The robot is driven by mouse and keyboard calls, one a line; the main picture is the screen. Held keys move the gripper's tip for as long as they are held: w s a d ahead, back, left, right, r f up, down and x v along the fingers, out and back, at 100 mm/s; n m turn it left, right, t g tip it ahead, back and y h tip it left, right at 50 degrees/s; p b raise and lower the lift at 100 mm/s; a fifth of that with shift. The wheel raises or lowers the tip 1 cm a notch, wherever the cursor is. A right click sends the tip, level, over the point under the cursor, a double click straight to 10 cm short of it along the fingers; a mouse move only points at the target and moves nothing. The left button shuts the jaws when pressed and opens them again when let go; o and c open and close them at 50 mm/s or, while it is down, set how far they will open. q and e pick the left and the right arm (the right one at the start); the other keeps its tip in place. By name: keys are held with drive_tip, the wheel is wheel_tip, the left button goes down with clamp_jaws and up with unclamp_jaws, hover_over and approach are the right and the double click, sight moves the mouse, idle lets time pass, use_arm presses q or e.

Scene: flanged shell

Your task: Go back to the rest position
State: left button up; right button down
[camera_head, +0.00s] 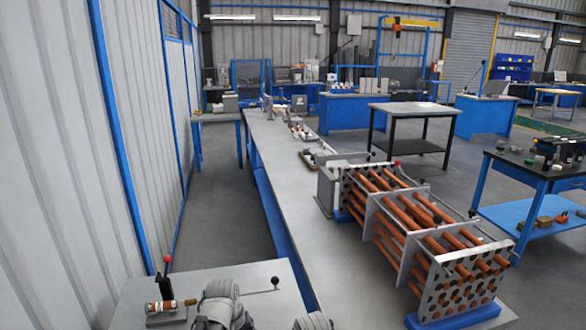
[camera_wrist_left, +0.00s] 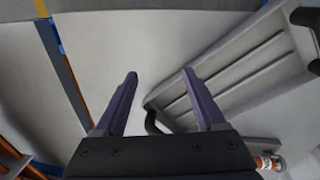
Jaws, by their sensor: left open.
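My left gripper (camera_wrist_left: 160,75) shows in the left wrist view, with its two purple fingers apart and nothing between them. Pale surfaces lie beyond the fingertips, and a dark curved bar shows beside the right finger. In the head view, grey rounded parts at the bottom edge look like my own arms; no gripper fingers can be made out there. My right gripper is not seen. A bundle of copper-coloured tubes (camera_head: 405,208) runs through upright perforated plates on blue supports, on the long grey bench (camera_head: 290,190).
A corrugated wall (camera_head: 70,150) borders the left. A dark-topped table (camera_head: 530,170) with a blue shelf stands right. Bare floor lies between wall and bench.

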use_arm(q)
drive_tip(key=s+d+m+y, duration=0.3)
drive_tip(key=s+d+m, duration=0.4)
drive_tip(key=s, duration=0.4)
drive_tip(key=shift+r+m+g, duration=0.3)
drive_tip(key=shift+g, duration=0.1)
drive_tip(key=shift+d, duration=0.1)
drive_tip(key=shift+c, duration=0.2)
